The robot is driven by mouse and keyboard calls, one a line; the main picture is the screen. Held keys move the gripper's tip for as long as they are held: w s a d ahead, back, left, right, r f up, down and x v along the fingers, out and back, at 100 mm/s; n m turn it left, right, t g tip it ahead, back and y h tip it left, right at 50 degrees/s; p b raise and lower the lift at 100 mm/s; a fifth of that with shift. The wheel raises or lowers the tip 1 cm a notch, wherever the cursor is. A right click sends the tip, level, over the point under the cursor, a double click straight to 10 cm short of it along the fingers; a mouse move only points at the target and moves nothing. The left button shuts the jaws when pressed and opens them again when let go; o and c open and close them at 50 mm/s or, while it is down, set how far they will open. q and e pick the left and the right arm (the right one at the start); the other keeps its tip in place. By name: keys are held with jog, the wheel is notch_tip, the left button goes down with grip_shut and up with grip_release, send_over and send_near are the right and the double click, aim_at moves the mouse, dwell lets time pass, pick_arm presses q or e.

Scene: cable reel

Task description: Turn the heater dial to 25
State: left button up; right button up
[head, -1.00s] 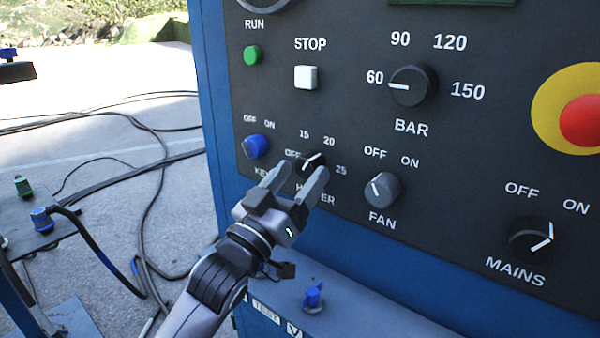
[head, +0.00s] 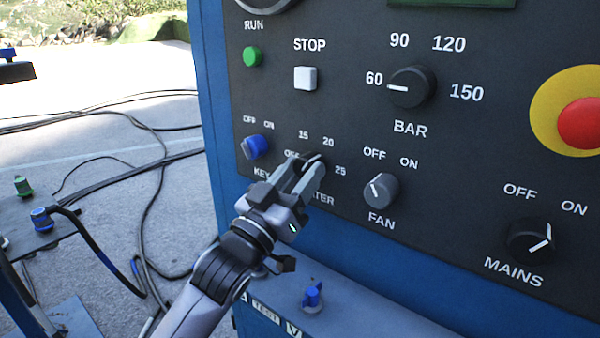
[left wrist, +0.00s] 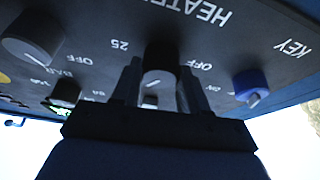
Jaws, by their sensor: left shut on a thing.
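The heater dial (head: 309,160) is a black knob with a white pointer line, on the dark panel among the marks OFF, 15, 20 and 25. In the head view my left gripper (head: 299,176) covers most of it, and its pointer looks turned toward the 20 side. My left gripper is shut on the dial, one finger on each side. In the left wrist view the dial (left wrist: 160,62) sits between the two fingers, with the 25 mark to its left. My right gripper is not in view.
The blue key switch (head: 254,147) is just left of the dial, and the grey fan knob (head: 381,190) is to its right. The bar knob (head: 411,88), white stop button (head: 305,78) and mains knob (head: 531,240) are farther off. A ledge with a blue part (head: 312,297) lies below.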

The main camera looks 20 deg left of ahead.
pick_arm(q)
jog(key=m+h+p, duration=0.2)
jog(key=m, duration=0.2)
jog(key=shift+a+r+g, duration=0.1)
jog(key=shift+r+g, duration=0.05)
jog(key=shift+g, duration=0.25)
jog(key=m+h+p, duration=0.1)
jog(key=m, duration=0.1)
jog(key=shift+m+g, duration=0.4)
jog(key=m+h+p, duration=0.1)
jog(key=m, duration=0.1)
jog(key=shift+w+a+r+m+g+p, duration=0.1)
jog(key=shift+m+g+p, duration=0.2)
jog(key=shift+g+p, duration=0.1)
jog(key=m+g+h+p, duration=0.1)
jog(key=m+p, duration=0.1)
jog(key=m, duration=0.1)
jog(key=shift+m+g+h+p, duration=0.4)
jog(key=shift+m+p, duration=0.1)
jog(key=shift+m, duration=0.5)
jog(key=shift+m+g+p, duration=0.3)
jog(key=shift+m+p, duration=0.05)
jog(key=shift+m, duration=0.45)
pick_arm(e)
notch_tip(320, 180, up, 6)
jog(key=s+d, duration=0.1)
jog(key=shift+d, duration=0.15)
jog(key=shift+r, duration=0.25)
